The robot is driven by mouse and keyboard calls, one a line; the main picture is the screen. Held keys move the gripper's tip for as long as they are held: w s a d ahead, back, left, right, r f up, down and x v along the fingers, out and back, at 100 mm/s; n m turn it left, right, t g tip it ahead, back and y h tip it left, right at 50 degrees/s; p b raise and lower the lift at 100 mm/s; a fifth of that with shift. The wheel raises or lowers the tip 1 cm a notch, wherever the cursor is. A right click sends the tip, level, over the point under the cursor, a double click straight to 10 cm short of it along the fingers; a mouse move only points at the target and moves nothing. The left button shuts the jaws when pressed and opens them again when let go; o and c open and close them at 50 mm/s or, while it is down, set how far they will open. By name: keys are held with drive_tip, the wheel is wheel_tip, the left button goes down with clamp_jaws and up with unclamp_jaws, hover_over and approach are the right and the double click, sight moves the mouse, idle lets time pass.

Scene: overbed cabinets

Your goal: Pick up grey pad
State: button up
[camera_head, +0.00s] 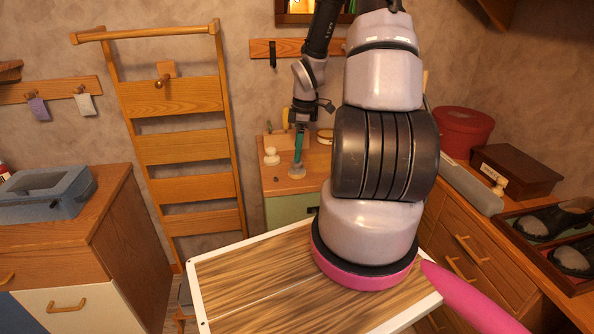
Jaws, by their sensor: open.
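My gripper (304,112) is at the end of my dark arm, pointing down above the small back cabinet. It looks small and its fingertips are hard to make out. A teal upright piece with a grey round foot (297,172) shows just below it on the cabinet top. I cannot tell whether they touch. A long, flat grey pad-like piece (470,187) lies along the front of the right counter, partly hidden by my arm. I cannot tell which of these grey pieces is the grey pad. No held object is clear.
A white knob-shaped object (271,156) stands left of the teal piece. A wooden ladder (180,148) leans at the left. A grey-blue caddy (47,192) sits on the left cabinet. A red round box (463,130) and brown box (515,171) stand on the right counter.

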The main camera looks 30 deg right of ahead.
sight(297, 164)
wheel_tip(297, 164, down, 7)
drive_tip(key=shift+w+a+r, duration=0.1)
drive_tip(key=shift+a+r, duration=0.05)
drive_tip(key=shift+r, duration=0.05)
idle(0.3)
drive_tip(key=c, duration=1.5)
wheel_tip(297, 164, up, 10)
drive_tip(key=shift+r, duration=0.1)
drive_tip(key=o, duration=1)
drive_tip(key=shift+c, duration=0.2)
drive_tip(key=c, duration=0.7)
